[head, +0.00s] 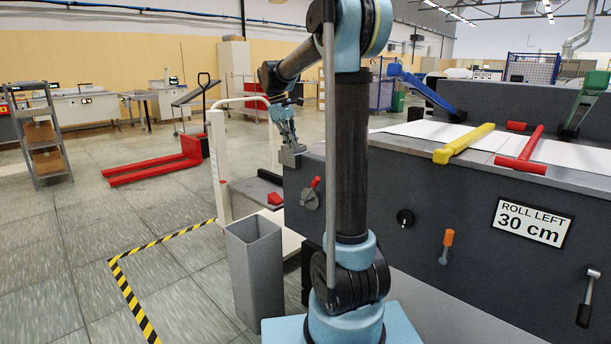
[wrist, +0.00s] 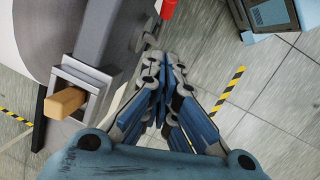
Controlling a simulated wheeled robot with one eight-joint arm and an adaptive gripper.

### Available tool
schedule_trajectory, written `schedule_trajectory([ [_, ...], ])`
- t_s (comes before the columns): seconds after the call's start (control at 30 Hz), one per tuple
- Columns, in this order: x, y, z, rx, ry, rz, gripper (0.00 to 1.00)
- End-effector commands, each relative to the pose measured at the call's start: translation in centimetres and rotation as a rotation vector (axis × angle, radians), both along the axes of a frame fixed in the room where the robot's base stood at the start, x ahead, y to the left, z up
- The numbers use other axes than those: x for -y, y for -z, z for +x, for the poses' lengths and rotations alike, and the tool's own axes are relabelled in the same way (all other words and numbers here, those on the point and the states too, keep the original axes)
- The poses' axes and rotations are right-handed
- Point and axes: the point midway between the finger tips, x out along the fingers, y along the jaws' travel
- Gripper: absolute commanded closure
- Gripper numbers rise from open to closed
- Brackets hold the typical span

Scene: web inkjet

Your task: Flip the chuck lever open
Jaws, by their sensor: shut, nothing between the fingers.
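My gripper (head: 285,128) hangs at the machine's left end, above a grey block (head: 292,157) at its corner. In the wrist view my gripper (wrist: 158,75) has its blue fingers together with nothing between them. A tan peg-like handle (wrist: 66,103) sits in a square grey bracket to the left of the fingers, apart from them. A grey round-ended fitting (wrist: 146,33) lies just beyond the fingertips; contact cannot be told. I cannot tell which part is the chuck lever. A red-handled lever (head: 315,183) on a grey disc shows on the front panel.
An orange-handled lever (head: 447,240), black knob (head: 405,217) and black-handled crank (head: 587,300) are on the front panel. Yellow (head: 465,143) and red (head: 525,150) handles lie on top. A grey bin (head: 256,270) stands below. Floor to the left is open beyond striped tape (head: 135,295).

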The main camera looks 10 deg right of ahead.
Motion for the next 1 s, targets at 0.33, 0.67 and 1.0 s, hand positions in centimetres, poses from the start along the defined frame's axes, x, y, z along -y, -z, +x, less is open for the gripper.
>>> schedule_trajectory([
  [0.33,0.7,2.5,-0.1,0.001,0.001,0.001,1.00],
  [0.67,2.2,8.0,-0.5,0.001,0.001,0.001,1.00],
  [1.0,4.8,11.2,-2.2,0.001,0.002,0.001,1.00],
])
